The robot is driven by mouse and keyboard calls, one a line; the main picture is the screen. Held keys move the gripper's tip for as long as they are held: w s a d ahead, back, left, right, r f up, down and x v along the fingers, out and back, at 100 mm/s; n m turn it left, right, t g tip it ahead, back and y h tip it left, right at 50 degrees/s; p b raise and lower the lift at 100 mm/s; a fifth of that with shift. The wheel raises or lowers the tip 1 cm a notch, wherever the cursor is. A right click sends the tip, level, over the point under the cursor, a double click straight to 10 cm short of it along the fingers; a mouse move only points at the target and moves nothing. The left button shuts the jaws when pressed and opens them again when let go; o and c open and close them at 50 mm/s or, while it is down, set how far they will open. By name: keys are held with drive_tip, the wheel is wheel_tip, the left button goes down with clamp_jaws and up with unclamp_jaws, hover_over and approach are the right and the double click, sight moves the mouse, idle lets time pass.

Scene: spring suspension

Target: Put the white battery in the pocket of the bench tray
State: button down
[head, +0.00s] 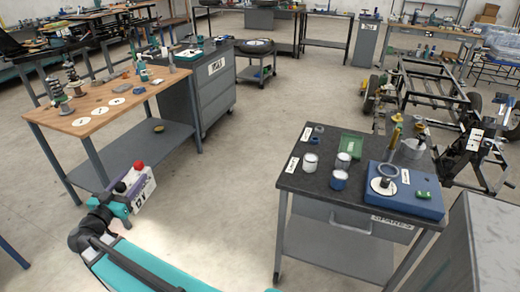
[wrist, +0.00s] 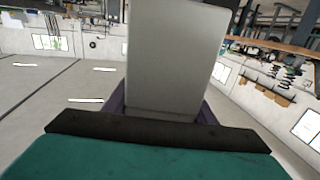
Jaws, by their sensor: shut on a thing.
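The white battery (head: 146,197), a boxy block with a red cap and a black cap on top, is in my gripper (head: 122,196) at the lower left of the head view. It is held in the air over the floor, away from both benches. In the wrist view the battery's pale grey face (wrist: 172,60) fills the upper middle, and my fingers are largely hidden by it. A blue tray (head: 405,203) lies on the dark bench at right, with a round white disc and a ring on it. I cannot tell for sure that this is the bench tray, nor make out its pocket.
The dark bench (head: 310,184) also bears white pots, a green tray (head: 351,143) and small labels. A wooden bench (head: 97,118) with springs and white discs stands at left, beside a grey cabinet (head: 195,97). Open floor (head: 225,170) lies between the benches. A black frame (head: 435,90) stands behind right.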

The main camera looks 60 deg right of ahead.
drive_tip(key=s+d+r+m+g+p, duration=0.1)
drive_tip(key=s+d+r+m+g, duration=0.3)
drive_tip(key=d, duration=0.7)
drive_tip(key=s+d+g+p, duration=0.1)
drive_tip(key=s+d+g, duration=0.1)
drive_tip(key=s+d, duration=0.65)
drive_tip(key=s+d+r+m+g+p, duration=0.1)
drive_tip(key=s+d+r+m+g, duration=0.15)
drive_tip(key=d, duration=1.05)
drive_tip(key=s+d+r+m+g+y+p, duration=0.1)
drive_tip(key=s+d+g, duration=0.1)
drive_tip(key=s+d, duration=0.5)
drive_tip(key=s+d+r+m+g+y+p, duration=0.1)
drive_tip(key=s+d+r+m+g, duration=0.1)
drive_tip(key=s+d, duration=0.5)
drive_tip(key=s+d+r+m+g+p, duration=0.1)
drive_tip(key=s+d+g, duration=0.3)
drive_tip(key=s, duration=1.2)
drive_tip(key=d+r, duration=0.1)
drive_tip(key=d, duration=0.2)
drive_tip(key=shift+s+m+y, duration=0.35)
drive_tip(key=shift+s+y, duration=0.05)
drive_tip(key=shift+d+f+p, duration=0.1)
drive_tip(key=shift+f+p, duration=0.1)
drive_tip(key=shift+p, duration=0.1)
drive_tip(key=shift+f+p, duration=0.9)
drive_tip(key=shift+f, duration=2)
drive_tip(key=shift+f, duration=0.15)
drive_tip(key=shift+f+p, duration=0.6)
drive_tip(key=shift+f, duration=1.15)
